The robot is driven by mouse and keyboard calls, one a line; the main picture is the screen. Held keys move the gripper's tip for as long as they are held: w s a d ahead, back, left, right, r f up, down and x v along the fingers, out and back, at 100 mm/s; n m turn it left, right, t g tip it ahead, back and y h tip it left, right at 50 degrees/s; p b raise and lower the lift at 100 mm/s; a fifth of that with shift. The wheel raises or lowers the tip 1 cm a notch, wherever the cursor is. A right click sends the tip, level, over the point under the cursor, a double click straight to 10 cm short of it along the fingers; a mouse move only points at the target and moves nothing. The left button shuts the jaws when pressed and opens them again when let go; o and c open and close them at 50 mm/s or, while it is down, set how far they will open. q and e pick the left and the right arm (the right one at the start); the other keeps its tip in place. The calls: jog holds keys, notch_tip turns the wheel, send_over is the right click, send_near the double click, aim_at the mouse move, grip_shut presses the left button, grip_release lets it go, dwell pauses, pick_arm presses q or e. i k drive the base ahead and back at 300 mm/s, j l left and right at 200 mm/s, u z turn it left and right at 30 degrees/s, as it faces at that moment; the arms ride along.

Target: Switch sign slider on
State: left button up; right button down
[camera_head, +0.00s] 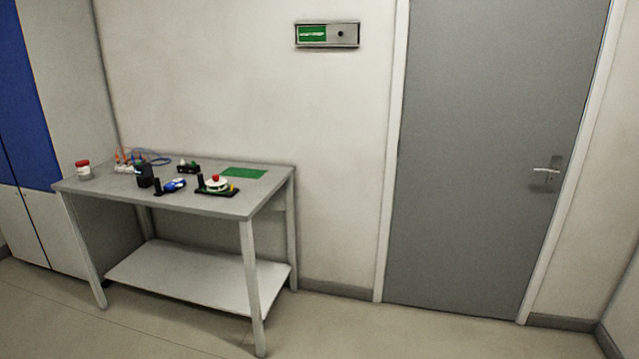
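The sign slider (327,35) is a small silver-framed sign high on the wall, left of the door. Its left part shows a green panel (312,34) with pale lettering too small to read. Its right part is a grey plate with a dark round knob (341,34). Neither of my grippers is in view, and nothing touches the sign.
A grey table (205,204) with a lower shelf stands against the wall below and left of the sign. It carries a red-lidded jar (83,170), a green mat (243,173) and several small devices. A closed grey door (480,150) is at right. Floor in front is clear.

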aim_at(335, 33)
jog(key=i, duration=3.25)
